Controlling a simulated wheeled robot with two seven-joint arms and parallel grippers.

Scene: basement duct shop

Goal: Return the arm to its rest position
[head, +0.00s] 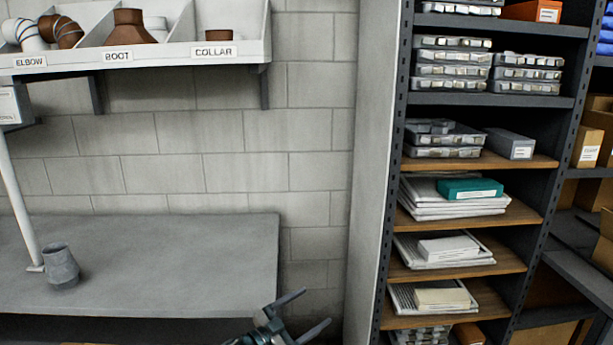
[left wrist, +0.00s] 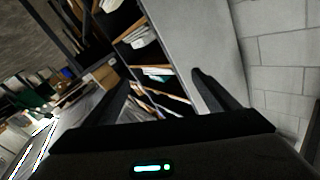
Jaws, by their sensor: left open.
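My left gripper (head: 303,314) shows at the bottom of the head view, just right of the grey workbench and in front of the block wall. Its two fingers are spread apart with nothing between them. In the left wrist view the fingers (left wrist: 160,95) also stand apart and empty, with the shelf unit some way beyond them. Most of my left arm is below the head view's lower edge. My right gripper is not in view.
The grey workbench (head: 180,258) at left carries a grey metal fitting (head: 61,267). A bin shelf (head: 180,55) labelled ELBOW, BOOT and COLLAR hangs above it. A tall shelf unit (head: 393,170) with boxes and papers stands right of the gripper. Bare block wall (head: 310,180) lies between.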

